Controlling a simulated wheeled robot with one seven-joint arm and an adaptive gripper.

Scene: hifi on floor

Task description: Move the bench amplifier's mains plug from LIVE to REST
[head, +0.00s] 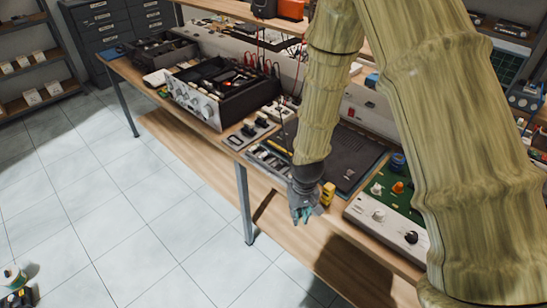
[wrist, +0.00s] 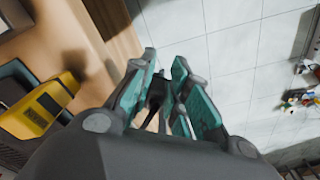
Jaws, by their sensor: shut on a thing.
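My gripper (head: 303,213) hangs at the front edge of the bench, just in front of a small yellow device. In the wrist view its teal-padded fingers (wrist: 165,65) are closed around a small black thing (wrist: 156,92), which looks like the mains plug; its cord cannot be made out. In the head view the fingers hide it. An open-topped amplifier (head: 203,103) with a silver knobbed front stands on the bench to the left. I cannot make out any LIVE or REST marking or socket.
The yellow device (head: 328,193) is close beside my gripper and also shows in the wrist view (wrist: 42,112). A green-topped unit with knobs (head: 385,212) stands to the right. Several small items (head: 15,285) lie on the floor at lower left. The tiled floor (head: 130,200) is mostly clear.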

